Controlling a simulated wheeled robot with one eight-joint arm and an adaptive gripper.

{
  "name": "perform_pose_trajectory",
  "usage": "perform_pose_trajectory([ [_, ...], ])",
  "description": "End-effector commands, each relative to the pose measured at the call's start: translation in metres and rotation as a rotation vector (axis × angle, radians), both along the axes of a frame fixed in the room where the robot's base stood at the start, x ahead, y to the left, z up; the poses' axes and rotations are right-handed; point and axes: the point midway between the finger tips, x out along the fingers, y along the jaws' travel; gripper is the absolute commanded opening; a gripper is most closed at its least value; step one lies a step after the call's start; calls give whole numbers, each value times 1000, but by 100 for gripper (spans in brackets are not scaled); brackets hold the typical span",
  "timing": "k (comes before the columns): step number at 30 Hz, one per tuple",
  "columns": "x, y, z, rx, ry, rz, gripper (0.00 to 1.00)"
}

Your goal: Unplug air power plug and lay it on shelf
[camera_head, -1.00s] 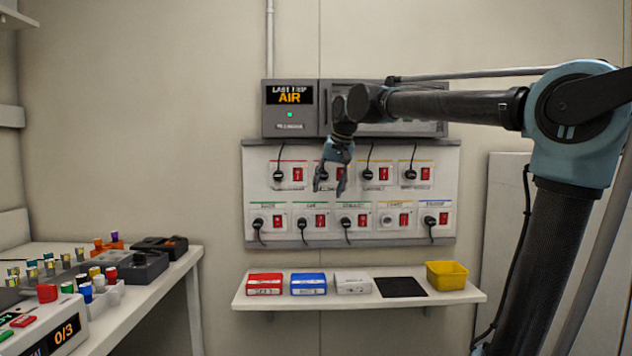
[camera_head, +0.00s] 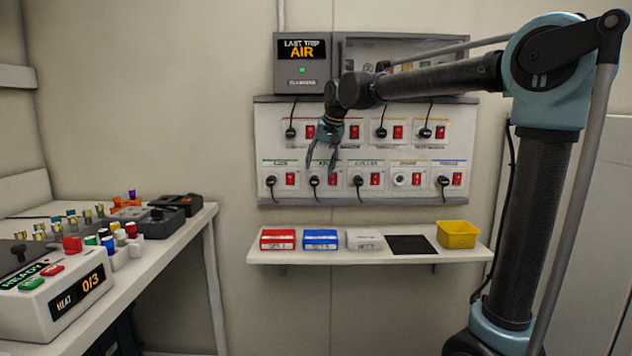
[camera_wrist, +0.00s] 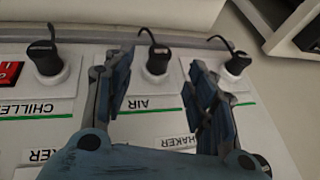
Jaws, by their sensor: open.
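The air power plug (camera_wrist: 157,60) is a black plug with a cord, seated in its socket above the green-striped AIR label in the wrist view. In the head view the same plug (camera_head: 315,182) is second from the left in the panel's lower row. My gripper (camera_wrist: 160,75) is open and empty, with a finger on either side of the plug in the wrist view; I cannot tell whether they touch it. In the head view my gripper (camera_head: 321,170) is at the panel, partly covering the AIR socket area. The white shelf (camera_head: 345,258) is below the panel.
The shelf holds a red box (camera_head: 278,239), a blue box (camera_head: 320,239), a white box (camera_head: 364,239), a black mat (camera_head: 411,245) and a yellow bin (camera_head: 457,234). The chiller plug (camera_wrist: 46,58) and another plug (camera_wrist: 238,63) flank the air plug. A bench stands at the left.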

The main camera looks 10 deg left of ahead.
Motion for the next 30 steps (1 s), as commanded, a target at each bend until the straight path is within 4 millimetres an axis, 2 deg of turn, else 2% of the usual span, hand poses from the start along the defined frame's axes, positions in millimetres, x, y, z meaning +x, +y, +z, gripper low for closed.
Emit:
perform_pose_trajectory([
  [6, 11, 12, -31, 0, 0, 0, 52],
  [12, 19, 19, -52, 0, 0, 0, 52],
  [18, 22, 22, -61, 0, 0, 0, 52],
  [26, 22, 22, -62, 0, 0, 0, 52],
  [27, 22, 22, -62, 0, 0, 0, 49],
  [30, 22, 22, -62, 0, 0, 0, 27],
])
